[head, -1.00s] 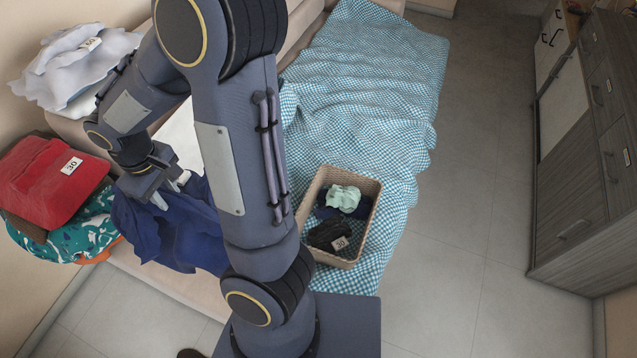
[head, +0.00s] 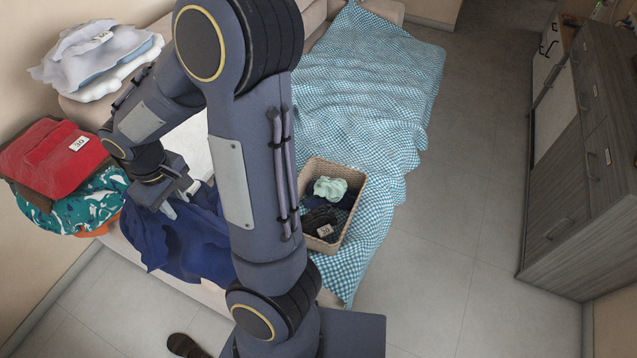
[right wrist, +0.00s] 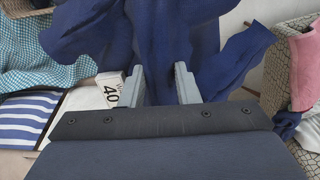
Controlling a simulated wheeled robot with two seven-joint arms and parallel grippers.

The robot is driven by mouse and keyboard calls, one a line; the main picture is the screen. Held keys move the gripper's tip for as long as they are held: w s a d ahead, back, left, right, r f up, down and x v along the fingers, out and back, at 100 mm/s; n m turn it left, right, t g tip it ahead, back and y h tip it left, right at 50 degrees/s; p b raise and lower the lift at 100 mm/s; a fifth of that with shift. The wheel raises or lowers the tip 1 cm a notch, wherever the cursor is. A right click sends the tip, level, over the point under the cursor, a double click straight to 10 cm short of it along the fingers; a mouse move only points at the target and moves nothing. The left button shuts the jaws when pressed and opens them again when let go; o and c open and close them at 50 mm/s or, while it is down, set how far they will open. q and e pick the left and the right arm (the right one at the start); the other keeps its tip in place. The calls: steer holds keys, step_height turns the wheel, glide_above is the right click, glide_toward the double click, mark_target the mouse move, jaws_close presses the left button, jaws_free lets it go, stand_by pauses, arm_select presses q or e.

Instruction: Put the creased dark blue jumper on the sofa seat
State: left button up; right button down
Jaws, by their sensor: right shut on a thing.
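The dark blue jumper (head: 185,245) hangs creased and bunched from my right gripper (head: 168,207) in the head view. In the right wrist view the jumper (right wrist: 160,40) runs up between the fingers of the right gripper (right wrist: 160,90), which is shut on it. The beige sofa seat (head: 206,293) shows along its front edge below the jumper. I cannot tell whether the jumper's lower part touches the seat. My arm hides part of the jumper and sofa. My left gripper is not in view.
A red and teal clothes pile (head: 55,155) lies left of the jumper, and a pale pile (head: 90,60) behind it. A dark shoe (head: 185,345) lies on the floor; a cabinet (head: 575,190) stands far right.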

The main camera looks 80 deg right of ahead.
steer(key=shift+s+a, duration=0.3)
steer(key=shift+a, duration=0.15)
steer(key=shift+a+f, duration=0.3)
steer(key=shift+a, duration=0.05)
steer(key=shift+w+a+f, duration=0.1)
steer(key=shift+w+f, duration=0.1)
steer(key=shift+f, duration=0.15)
steer(key=w+a+f+n, duration=0.1)
steer(key=w+a+f, duration=0.3)
steer(key=a+f, duration=0.4)
steer(key=w+a+f+n, duration=0.2)
steer(key=w+a+f, duration=0.2)
steer(key=a+f, duration=0.4)
step_height(320, 180, down, 6)
steer(key=shift+a+f, duration=0.15)
steer(key=shift+f, duration=0.05)
